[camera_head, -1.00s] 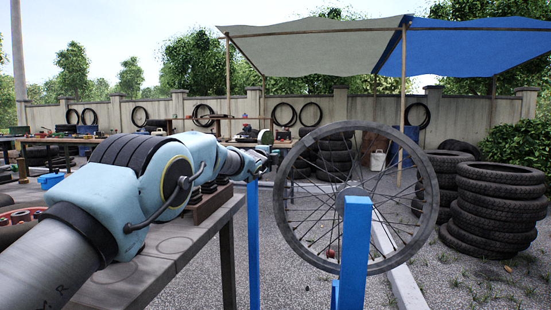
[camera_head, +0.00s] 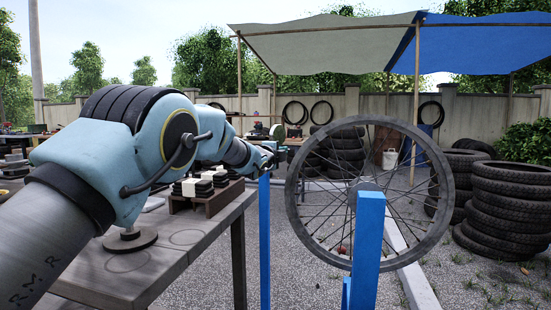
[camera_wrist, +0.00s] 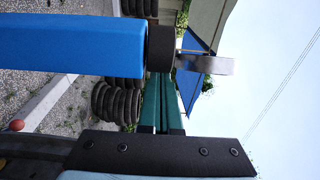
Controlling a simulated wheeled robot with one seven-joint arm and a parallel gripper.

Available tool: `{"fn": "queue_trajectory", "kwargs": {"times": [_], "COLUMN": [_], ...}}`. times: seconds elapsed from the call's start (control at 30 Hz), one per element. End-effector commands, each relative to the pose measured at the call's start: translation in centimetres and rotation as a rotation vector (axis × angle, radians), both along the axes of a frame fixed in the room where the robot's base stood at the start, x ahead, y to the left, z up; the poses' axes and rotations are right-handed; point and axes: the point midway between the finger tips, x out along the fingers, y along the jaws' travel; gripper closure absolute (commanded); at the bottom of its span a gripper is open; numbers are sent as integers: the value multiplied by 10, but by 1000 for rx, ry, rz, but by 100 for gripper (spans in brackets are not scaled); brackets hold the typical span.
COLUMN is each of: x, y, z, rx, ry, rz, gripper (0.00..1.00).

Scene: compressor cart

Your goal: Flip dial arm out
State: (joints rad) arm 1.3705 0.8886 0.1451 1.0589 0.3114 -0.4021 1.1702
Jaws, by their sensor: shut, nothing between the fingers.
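The blue stand with its spoked wheel (camera_head: 370,195) stands right of the table in the head view. Its near blue post (camera_head: 366,250) rises in front of the wheel, and another blue post (camera_head: 265,240) stands to the left. In the wrist view a blue post (camera_wrist: 75,45) ends in a dark round collar (camera_wrist: 160,48). A short grey metal piece (camera_wrist: 210,64) juts right from this collar; it may be the dial arm. My gripper (camera_wrist: 165,85) has green fingers, shut and empty, with tips close to the collar and grey piece. Contact cannot be told. In the head view my gripper (camera_head: 277,155) is small, near the left post's top.
The grey table (camera_head: 190,240) holds a brown rack (camera_head: 205,195) with black and white blocks under my arm. Stacked tyres (camera_head: 505,210) stand at the right. A pale beam (camera_head: 410,270) lies on the gravel behind the stand. Open gravel lies between the table and the wheel.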

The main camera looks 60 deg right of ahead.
Motion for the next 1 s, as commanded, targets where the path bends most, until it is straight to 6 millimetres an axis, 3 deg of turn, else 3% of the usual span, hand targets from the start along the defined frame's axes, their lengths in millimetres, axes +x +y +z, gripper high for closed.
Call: {"fn": "queue_trajectory", "kwargs": {"times": [0.3, 0.5, 1.0], "x": [-8, -11, -12], "y": [46, 64, 68], "z": [0, 0, 0], "rx": [-1, 0, -1], "ry": [0, 1, 0], "rz": [0, -1, 0], "gripper": [100, 100, 100]}}
